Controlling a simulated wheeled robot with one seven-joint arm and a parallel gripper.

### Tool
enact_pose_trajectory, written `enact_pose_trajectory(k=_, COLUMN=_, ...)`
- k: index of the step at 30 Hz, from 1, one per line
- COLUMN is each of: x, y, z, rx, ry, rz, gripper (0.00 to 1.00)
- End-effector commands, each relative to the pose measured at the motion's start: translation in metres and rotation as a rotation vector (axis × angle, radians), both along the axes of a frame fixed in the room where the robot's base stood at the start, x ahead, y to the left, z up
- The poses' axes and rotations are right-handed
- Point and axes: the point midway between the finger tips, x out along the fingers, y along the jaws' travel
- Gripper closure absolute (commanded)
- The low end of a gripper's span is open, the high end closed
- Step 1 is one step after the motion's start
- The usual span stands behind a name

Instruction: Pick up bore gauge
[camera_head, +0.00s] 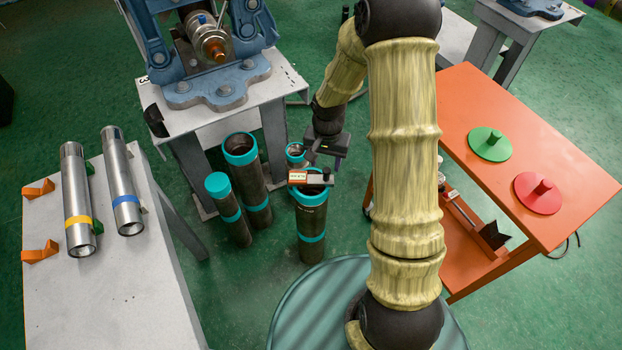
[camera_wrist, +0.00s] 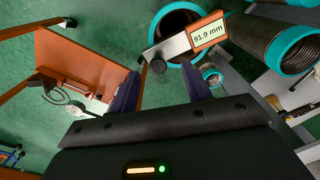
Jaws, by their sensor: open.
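The bore gauge (camera_head: 311,178) lies across the open top of an upright dark pipe with teal bands (camera_head: 311,225) in the camera_head view.
Other teal-banded pipes (camera_head: 247,175) stand left of the gauge. A white table (camera_head: 120,290) at left holds two steel pipes. An orange table (camera_head: 480,95) at right holds green and red discs. A blue vise (camera_head: 215,85) stands on a bench behind.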

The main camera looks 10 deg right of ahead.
Motion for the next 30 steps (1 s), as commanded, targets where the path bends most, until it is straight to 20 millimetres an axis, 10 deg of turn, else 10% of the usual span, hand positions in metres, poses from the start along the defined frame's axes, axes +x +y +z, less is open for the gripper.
enact_pose_trajectory(k=12, x=0.000, y=-0.004, z=-0.050, rx=0.000, ry=0.001, rz=0.001, gripper=0.52)
enact_pose_trajectory(k=30, x=0.000, y=-0.005, z=-0.050, rx=0.000, ry=0.000, rz=0.000, gripper=0.61)
